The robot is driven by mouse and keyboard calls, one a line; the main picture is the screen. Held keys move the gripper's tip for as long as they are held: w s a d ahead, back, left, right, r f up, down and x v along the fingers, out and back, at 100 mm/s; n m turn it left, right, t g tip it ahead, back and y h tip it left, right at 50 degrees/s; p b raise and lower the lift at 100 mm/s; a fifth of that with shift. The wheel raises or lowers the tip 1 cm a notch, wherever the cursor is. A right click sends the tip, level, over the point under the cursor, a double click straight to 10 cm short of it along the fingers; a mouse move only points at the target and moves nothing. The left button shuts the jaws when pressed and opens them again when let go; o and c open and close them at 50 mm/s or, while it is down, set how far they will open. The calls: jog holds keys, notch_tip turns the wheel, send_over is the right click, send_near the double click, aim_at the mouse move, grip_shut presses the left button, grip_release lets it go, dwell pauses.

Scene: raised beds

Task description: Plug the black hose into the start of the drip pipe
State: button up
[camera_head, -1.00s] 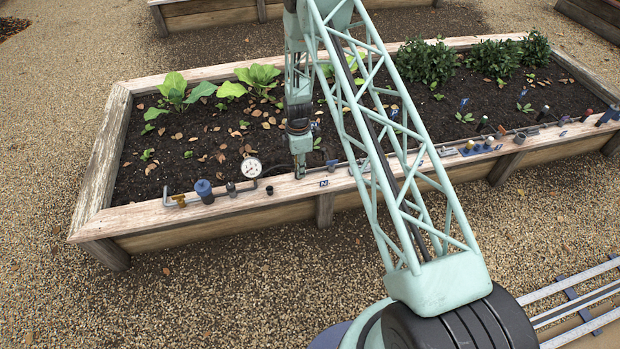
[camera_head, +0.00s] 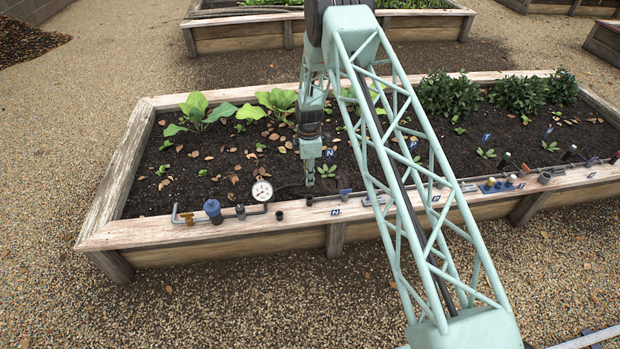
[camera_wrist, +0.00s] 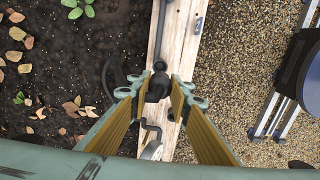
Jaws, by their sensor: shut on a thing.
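My gripper (camera_head: 309,182) hangs from the arm above the front edge of the bed. In the wrist view its yellow-padded fingers (camera_wrist: 159,92) are closed around the dark end of the black hose (camera_wrist: 154,90). The hose bends away over the soil as a dark curve, and its loop (camera_wrist: 112,74) shows left of the fingers. The grey drip pipe (camera_wrist: 166,22) runs along the wooden rim. Its dark start (camera_wrist: 160,65) appears just beyond the held end; whether they touch cannot be told. In the head view the pipe start (camera_head: 309,200) lies just below the gripper.
A pressure gauge (camera_head: 262,190), a blue cylinder (camera_head: 213,210) and a small black cup (camera_head: 280,215) stand left of the gripper along the rim (camera_head: 150,231). Leafy plants (camera_head: 198,112) grow behind. More fittings (camera_head: 490,184) line the rim at the right.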

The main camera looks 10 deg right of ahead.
jog(key=shift+f, duration=0.25)
jog(key=shift+f+b, duration=0.8)
jog(key=shift+f, duration=1.85)
jog(key=shift+b, duration=0.35)
jog(key=shift+f+b, duration=1.25)
jog(key=shift+f, duration=1)
dwell(0.9)
jog(key=o, duration=0.9)
jog(key=shift+o, duration=0.4)
